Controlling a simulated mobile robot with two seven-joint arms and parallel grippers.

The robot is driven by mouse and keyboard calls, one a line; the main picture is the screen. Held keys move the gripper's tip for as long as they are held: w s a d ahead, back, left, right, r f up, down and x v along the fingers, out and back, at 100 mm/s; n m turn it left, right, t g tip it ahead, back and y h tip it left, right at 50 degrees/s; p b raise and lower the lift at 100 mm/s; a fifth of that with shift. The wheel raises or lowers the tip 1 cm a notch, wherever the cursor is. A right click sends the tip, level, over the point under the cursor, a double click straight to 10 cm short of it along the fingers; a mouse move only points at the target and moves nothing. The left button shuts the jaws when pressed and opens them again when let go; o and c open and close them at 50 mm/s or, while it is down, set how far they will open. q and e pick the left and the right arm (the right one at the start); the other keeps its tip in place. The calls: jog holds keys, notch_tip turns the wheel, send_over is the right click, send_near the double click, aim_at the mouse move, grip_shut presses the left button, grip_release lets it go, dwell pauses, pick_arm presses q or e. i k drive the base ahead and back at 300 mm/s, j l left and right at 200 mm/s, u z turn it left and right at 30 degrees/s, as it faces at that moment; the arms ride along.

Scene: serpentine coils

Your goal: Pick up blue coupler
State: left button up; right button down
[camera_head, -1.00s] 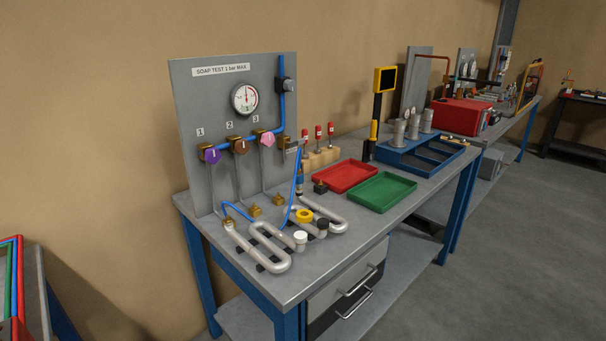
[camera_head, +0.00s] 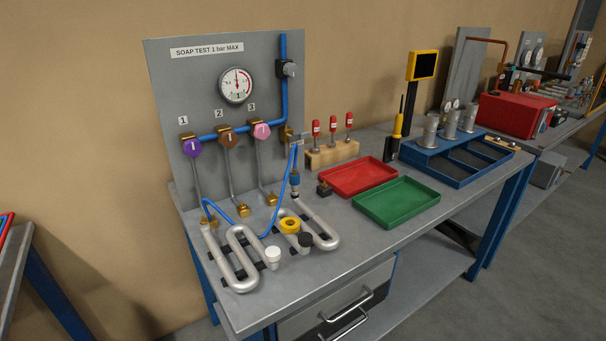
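The blue coupler (camera_head: 295,180) is a small upright blue cylinder with metal ends, in front of the right edge of the grey test panel (camera_head: 175,80). It is just above the back of the silver serpentine coil (camera_head: 323,230). A thin blue hose (camera_head: 278,214) runs beside it, up to a bracket at the panel's edge. Whether the coupler is held from above or stands on something is too small to tell. Neither of my grippers is in view.
A red tray (camera_head: 357,177), a green tray (camera_head: 397,203) and a small dark block (camera_head: 324,188) lie right of the coupler. A yellow tape roll (camera_head: 290,225), a white cap (camera_head: 272,257) and a black cap (camera_head: 305,242) are by the coils. The bench's front strip is clear.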

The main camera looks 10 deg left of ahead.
aim_at(294, 175)
jog(key=i+l, duration=0.15)
jog(key=l, duration=0.15)
jog(key=i+l+u, duration=0.15)
jog(key=i+l, duration=0.2)
jog(key=l, duration=0.25)
jog(key=i+l+u, duration=0.15)
jog(key=l, duration=0.2)
